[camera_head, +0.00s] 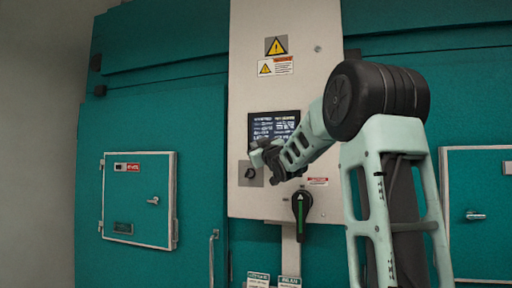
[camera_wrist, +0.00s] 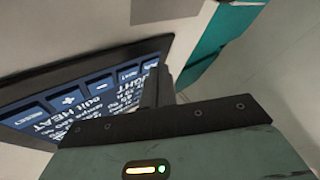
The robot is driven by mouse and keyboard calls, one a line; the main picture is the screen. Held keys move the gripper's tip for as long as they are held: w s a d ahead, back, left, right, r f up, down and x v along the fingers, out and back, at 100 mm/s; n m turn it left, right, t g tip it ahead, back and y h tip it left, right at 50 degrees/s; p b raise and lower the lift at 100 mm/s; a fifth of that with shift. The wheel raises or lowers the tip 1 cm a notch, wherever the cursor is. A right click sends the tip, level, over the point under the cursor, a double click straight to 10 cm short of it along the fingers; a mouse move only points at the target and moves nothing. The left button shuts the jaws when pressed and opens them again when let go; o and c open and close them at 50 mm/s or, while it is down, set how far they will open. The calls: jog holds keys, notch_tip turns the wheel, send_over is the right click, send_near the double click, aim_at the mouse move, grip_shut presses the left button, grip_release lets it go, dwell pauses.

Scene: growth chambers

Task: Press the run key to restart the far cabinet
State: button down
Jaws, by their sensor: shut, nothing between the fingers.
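The control screen (camera_head: 273,124) is a dark display with blue-and-white fields on a pale panel (camera_head: 285,85) of the teal cabinet. In the wrist view the screen (camera_wrist: 75,95) is close and tilted, with blue keys marked plus, minus and other small words. I cannot make out a run key among them. My gripper (camera_head: 258,158) is in front of the screen's lower left part, and its arm hides the lower right part. In the wrist view my gripper's dark fingers (camera_wrist: 159,86) are shut and empty beside the screen's edge. I cannot tell whether they touch the panel.
Below the screen is a black rotary handle (camera_head: 301,205) with a green stripe. A small round knob (camera_head: 250,173) on a grey plate sits left of my gripper. Warning labels (camera_head: 276,46) are above. White-framed doors (camera_head: 138,185) flank the panel, and a vertical bar handle (camera_head: 212,258) stands low left.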

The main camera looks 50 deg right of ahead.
dwell(0.5)
jog(key=shift+s+a+b, duration=0.25)
jog(key=shift+a+b, duration=0.35)
jog(key=a+b, duration=0.1)
jog(key=s+a+b, duration=0.1)
jog(key=a, duration=0.1)
jog(key=s+a+b, duration=0.1)
jog(key=shift+a, duration=0.35)
dwell(0.6)
